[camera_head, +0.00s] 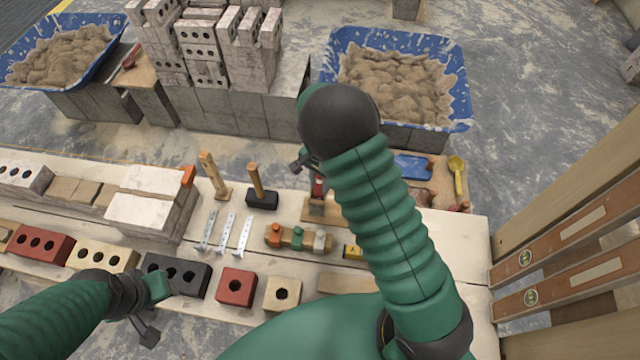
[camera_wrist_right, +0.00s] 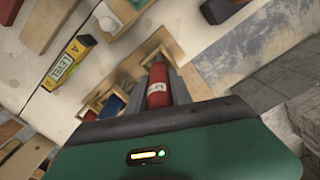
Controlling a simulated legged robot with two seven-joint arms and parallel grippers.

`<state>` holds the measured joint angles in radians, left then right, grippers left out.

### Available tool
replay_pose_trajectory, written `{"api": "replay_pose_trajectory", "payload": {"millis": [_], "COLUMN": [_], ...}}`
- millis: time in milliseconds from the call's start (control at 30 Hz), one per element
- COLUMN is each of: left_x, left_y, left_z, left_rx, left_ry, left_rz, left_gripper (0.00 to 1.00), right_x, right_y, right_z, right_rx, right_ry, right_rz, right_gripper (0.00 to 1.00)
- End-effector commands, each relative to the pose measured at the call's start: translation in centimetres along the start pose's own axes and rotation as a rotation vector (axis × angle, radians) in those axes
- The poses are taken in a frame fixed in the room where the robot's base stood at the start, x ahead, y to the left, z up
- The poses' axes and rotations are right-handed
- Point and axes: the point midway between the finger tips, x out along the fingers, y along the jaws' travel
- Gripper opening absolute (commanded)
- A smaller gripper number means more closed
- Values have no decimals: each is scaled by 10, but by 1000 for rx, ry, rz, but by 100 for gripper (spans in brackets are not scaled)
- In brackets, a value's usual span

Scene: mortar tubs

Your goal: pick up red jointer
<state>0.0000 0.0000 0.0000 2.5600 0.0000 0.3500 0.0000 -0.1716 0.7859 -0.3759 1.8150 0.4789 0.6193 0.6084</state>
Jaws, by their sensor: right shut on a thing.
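The red jointer (camera_wrist_right: 158,88) shows in the right wrist view as a red handle with a pale label, between the dark fingers of my right gripper (camera_wrist_right: 160,70). My right gripper is shut on it. In the head view a bit of red (camera_head: 318,187) shows below my right gripper (camera_head: 312,172), above a wooden board; my green arm hides much of this area. The jointer's far end is hidden. My left gripper (camera_head: 148,330) is at the lower left, by the dark brick; its fingers are too unclear to tell open from shut.
The bench (camera_head: 340,283) holds several bricks, a hammer (camera_head: 262,190), metal straps and a yellow level (camera_wrist_right: 67,63). A blue tool (camera_head: 412,166) and yellow trowel (camera_head: 457,175) lie right of my arm. Mortar tubs (camera_head: 462,90) stand behind; long levels (camera_head: 560,238) are at right.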

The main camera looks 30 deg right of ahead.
Motion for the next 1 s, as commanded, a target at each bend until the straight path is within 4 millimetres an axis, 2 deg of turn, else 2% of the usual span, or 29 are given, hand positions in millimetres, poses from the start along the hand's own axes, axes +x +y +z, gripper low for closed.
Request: {"api": "replay_pose_trajectory", "payload": {"millis": [167,500,600,733,1000], "left_x": [-6,-15,-17,-18,-18], "left_y": [0,0,0,0,0], "left_z": [-1,-4,-4,-4,-4], "left_rx": [0,0,0,0,0], "left_ry": [0,0,0,0,0], "left_rz": [0,0,0,0,0], "left_gripper": [36,36,36,36,36], "right_x": [-38,-134,-154,-168,-171], "right_y": [-2,-3,-3,-3,-3], "right_z": [-1,-1,-1,0,0], "right_rx": [-1,-1,0,0,0], "right_ry": [3,3,2,1,1], "right_rz": [-5,-6,-4,-2,-1], "right_gripper": [0,0,0,0,0]}}
